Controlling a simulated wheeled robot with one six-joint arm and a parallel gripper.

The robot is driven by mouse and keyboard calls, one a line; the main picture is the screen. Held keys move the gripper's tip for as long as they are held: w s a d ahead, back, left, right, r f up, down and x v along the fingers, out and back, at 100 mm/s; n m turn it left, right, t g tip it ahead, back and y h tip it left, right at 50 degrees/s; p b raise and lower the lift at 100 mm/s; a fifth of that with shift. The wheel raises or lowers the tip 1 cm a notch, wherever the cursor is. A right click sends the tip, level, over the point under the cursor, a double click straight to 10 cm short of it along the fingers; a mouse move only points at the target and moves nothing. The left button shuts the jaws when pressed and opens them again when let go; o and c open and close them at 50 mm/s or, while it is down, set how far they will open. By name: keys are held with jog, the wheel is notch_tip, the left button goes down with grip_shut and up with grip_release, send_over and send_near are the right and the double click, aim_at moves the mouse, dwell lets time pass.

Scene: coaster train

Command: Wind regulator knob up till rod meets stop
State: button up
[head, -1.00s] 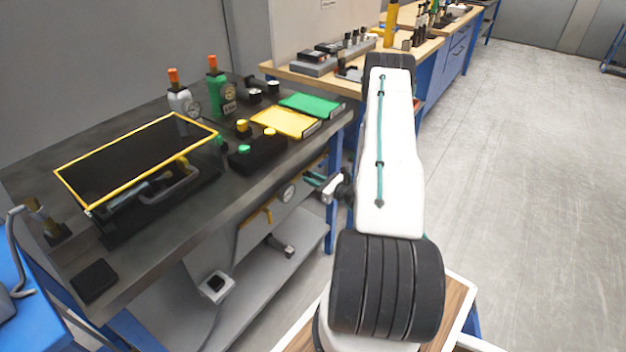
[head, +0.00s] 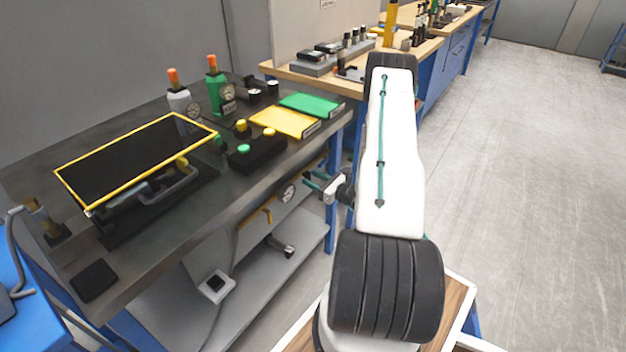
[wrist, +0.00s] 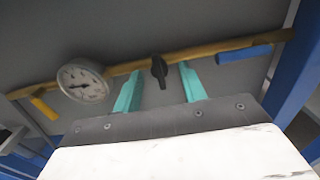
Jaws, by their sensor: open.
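The regulator knob (wrist: 159,70) is a small black knob on a brass pipe (wrist: 205,55) under the bench. In the wrist view it shows between and beyond the two teal fingers of my gripper (wrist: 159,85), which stand open on either side of it. I cannot tell how deep the knob lies between them. In the head view my gripper (head: 316,182) is at the bench's front edge, and the knob cannot be made out there. I cannot make out a rod or a stop.
A round white gauge (wrist: 83,80) sits left of the knob and also shows in the head view (head: 287,193). A blue handle (wrist: 244,53) is to the right and a yellow handle (wrist: 44,107) to the left. A blue bench leg (wrist: 293,75) stands at the right.

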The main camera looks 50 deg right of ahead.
jog(key=s, duration=0.7)
jog(key=shift+d, duration=0.3)
jog(key=shift+s, duration=0.1)
